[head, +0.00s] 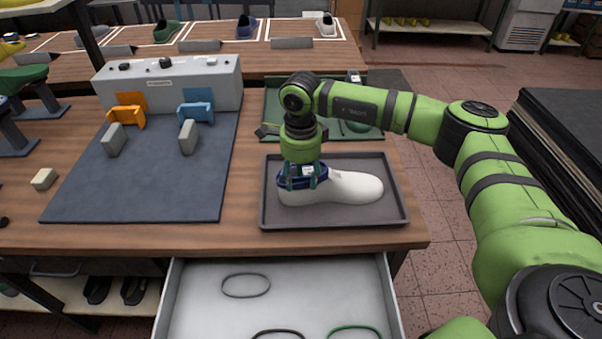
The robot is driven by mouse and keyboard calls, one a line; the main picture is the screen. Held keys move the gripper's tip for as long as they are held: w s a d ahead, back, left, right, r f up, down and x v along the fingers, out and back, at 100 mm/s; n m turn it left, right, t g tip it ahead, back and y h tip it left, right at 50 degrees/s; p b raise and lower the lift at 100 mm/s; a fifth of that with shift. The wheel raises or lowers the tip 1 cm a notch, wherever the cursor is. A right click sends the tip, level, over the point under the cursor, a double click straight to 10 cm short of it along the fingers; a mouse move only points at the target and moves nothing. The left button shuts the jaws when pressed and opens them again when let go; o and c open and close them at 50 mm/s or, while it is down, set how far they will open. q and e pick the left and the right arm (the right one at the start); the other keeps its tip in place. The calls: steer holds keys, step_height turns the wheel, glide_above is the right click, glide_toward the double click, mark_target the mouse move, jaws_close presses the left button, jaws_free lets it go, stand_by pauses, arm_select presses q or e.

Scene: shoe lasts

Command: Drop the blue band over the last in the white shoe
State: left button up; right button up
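A white shoe or shoe-like form (345,187) lies in a dark grey tray (395,216), toe to the right. The blue band (323,170) is at the top of its left, heel end, right at my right gripper (303,184). This gripper points down, its two fingertips a little apart at the band. I cannot tell whether the fingers grip the band or whether it rests around the last. The last itself is mostly hidden by the gripper and band. My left gripper is not in view.
An open white drawer (205,303) below holds a grey band (246,285), a dark band and a green band (354,332). A green tray (273,101) lies behind my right wrist. A grey mat (140,205) with a control box (215,84) stands left. Several shoes stand behind.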

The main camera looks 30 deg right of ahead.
steer(key=shift+w+d+f, duration=0.15)
steer(key=shift+f, duration=0.25)
step_height(320, 180, up, 12)
steer(key=shift+r, duration=0.15)
steer(key=shift+w, duration=0.1)
stand_by(0.9)
